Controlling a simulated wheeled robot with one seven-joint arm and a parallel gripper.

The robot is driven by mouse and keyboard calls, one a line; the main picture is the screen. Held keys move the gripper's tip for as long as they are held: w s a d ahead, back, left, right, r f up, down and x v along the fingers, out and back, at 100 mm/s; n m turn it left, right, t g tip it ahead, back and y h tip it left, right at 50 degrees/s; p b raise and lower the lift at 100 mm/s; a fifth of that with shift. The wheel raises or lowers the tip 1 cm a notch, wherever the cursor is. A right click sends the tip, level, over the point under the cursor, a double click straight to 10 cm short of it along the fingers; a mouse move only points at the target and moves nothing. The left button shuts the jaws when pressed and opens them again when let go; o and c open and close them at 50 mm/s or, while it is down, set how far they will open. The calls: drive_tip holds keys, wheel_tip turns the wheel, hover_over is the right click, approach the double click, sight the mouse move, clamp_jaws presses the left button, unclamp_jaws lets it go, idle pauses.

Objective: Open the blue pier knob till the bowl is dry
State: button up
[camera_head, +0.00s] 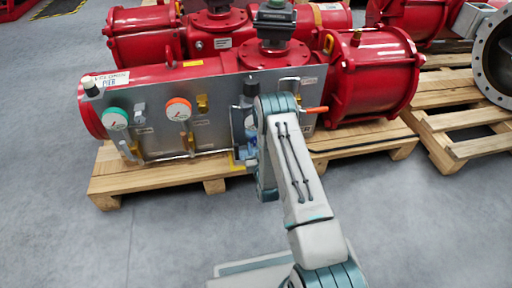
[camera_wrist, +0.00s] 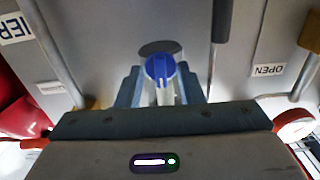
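The blue knob (camera_wrist: 160,68) sits on the grey panel, near the middle of the wrist view. My gripper (camera_wrist: 160,82) has its two fingers apart, one on each side of the knob. I cannot tell whether either finger touches it. In the head view my gripper (camera_head: 244,150) is low at the panel's front, and my arm hides much of this spot. A sign ending in "IER" (camera_wrist: 17,28) and an "OPEN" label (camera_wrist: 268,69) show in the wrist view. In the head view a "PIER" sign (camera_head: 112,80) tops the panel's left end. I see no bowl.
The grey panel (camera_head: 222,100) carries a green-rimmed gauge (camera_head: 115,118), an orange-rimmed gauge (camera_head: 178,109) and an orange lever (camera_head: 315,109). Red actuators (camera_head: 373,72) stand behind it on wooden pallets (camera_head: 170,178). The grey floor in front is clear.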

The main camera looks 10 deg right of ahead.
drive_tip(key=s, duration=1.3)
drive_tip(key=shift+s, duration=0.35)
idle(0.5)
